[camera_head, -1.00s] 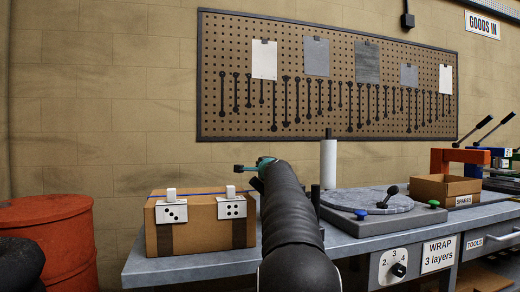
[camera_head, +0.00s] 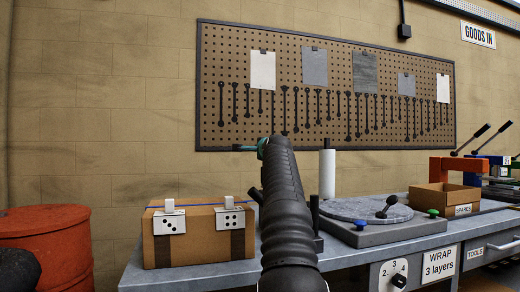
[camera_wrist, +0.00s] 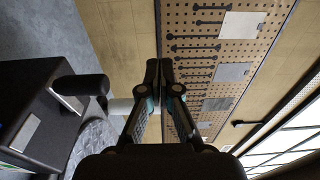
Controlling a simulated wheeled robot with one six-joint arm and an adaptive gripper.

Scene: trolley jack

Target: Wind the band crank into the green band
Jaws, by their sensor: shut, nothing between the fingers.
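A cardboard box (camera_head: 195,248) stands on the bench with a thin blue strap across its top and two white dotted tags on its front. I cannot make out which part is the band crank, and no green band shows clearly. A black crank-like handle (camera_head: 387,207) is on the round grey turntable (camera_head: 350,208). In the wrist view a dark block (camera_wrist: 38,112) with a black cylindrical knob (camera_wrist: 84,86) is at the left. My gripper (camera_head: 243,148) is raised above the box, against the pegboard; its fingers (camera_wrist: 160,68) are shut and empty. My arm hides part of the bench.
A white roll (camera_head: 327,173) stands behind the turntable. A SPARES box (camera_head: 443,197) is at right, a red drum (camera_head: 48,245) at left. The pegboard (camera_head: 232,125) hangs on the wall.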

